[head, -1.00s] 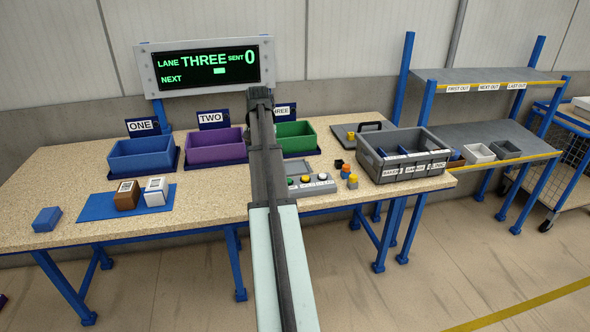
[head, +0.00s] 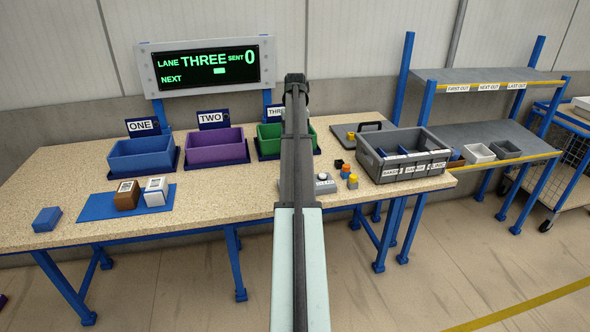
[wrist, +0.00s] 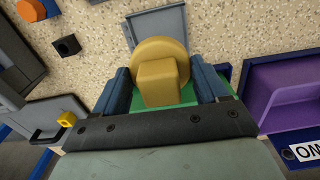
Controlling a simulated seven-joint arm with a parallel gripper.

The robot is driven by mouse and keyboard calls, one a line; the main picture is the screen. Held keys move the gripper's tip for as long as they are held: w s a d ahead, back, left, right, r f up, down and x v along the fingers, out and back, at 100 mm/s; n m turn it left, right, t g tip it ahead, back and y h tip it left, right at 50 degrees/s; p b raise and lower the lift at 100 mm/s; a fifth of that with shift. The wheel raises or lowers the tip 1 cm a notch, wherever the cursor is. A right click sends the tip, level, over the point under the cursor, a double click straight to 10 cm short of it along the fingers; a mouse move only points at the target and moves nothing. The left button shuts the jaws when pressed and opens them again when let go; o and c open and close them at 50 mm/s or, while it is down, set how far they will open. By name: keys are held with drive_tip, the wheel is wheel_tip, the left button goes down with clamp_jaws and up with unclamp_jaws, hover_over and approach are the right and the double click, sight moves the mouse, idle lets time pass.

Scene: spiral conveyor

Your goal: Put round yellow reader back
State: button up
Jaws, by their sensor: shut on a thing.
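The round yellow reader (wrist: 150,50), a disc with a square block on it, shows in the wrist view. My gripper (wrist: 164,78) is shut on it, with one blue finger at each side. It is held over the worktop, with part of the green bin (wrist: 188,103) behind it. In the head view the reader and my fingers are hidden behind my arm; the green bin (head: 268,140) shows partly there. I cannot tell which place the reader belongs in.
A purple bin (head: 215,151) and a blue bin (head: 141,158) stand left of the green one. A button panel (head: 312,190) is partly covered by my arm. A grey divided crate (head: 405,172) and small orange and yellow items stand to the right.

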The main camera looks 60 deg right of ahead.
idle(0.4)
drive_tip(key=shift+f, duration=4.8)
drive_tip(key=shift+f, duration=0.15)
drive_tip(key=o, duration=0.9)
drive_tip(key=shift+o, duration=0.2)
wheel_tip(320, 180, up, 14)
drive_tip(key=shift+d+f, duration=0.1)
